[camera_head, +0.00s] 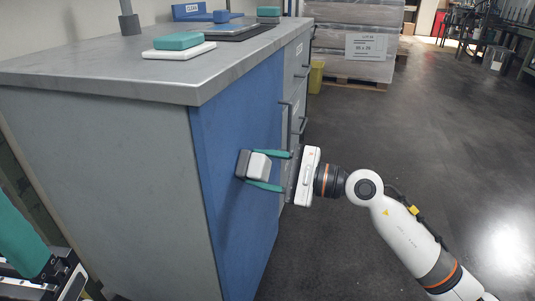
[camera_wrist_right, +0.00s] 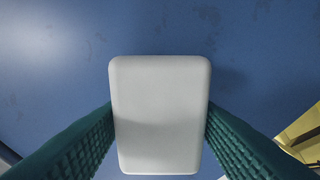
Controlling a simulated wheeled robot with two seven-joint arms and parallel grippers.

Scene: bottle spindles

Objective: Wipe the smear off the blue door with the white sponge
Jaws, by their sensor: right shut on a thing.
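The blue door (camera_head: 235,215) is the upright face of the grey cabinet in the head view and fills the background of the right wrist view (camera_wrist_right: 60,60). My right gripper (camera_head: 263,170) is shut on the white sponge (camera_head: 259,164), with one green finger on each side. The sponge has a dark grey layer facing the door and is at or very close to it; I cannot tell if they touch. The sponge's pale back shows in the wrist view (camera_wrist_right: 160,115). Faint dark blotches show on the door; I cannot tell which is the smear. My left gripper (camera_head: 30,248) shows only partly at lower left.
The grey worktop (camera_head: 110,65) carries a green block (camera_head: 179,41) on a white slab (camera_head: 178,52), a blue "CLEAN" sign (camera_head: 192,10) and other items. Dark handles (camera_head: 302,125) project beyond the blue door. A wrapped pallet load (camera_head: 350,45) stands behind. The floor at right is clear.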

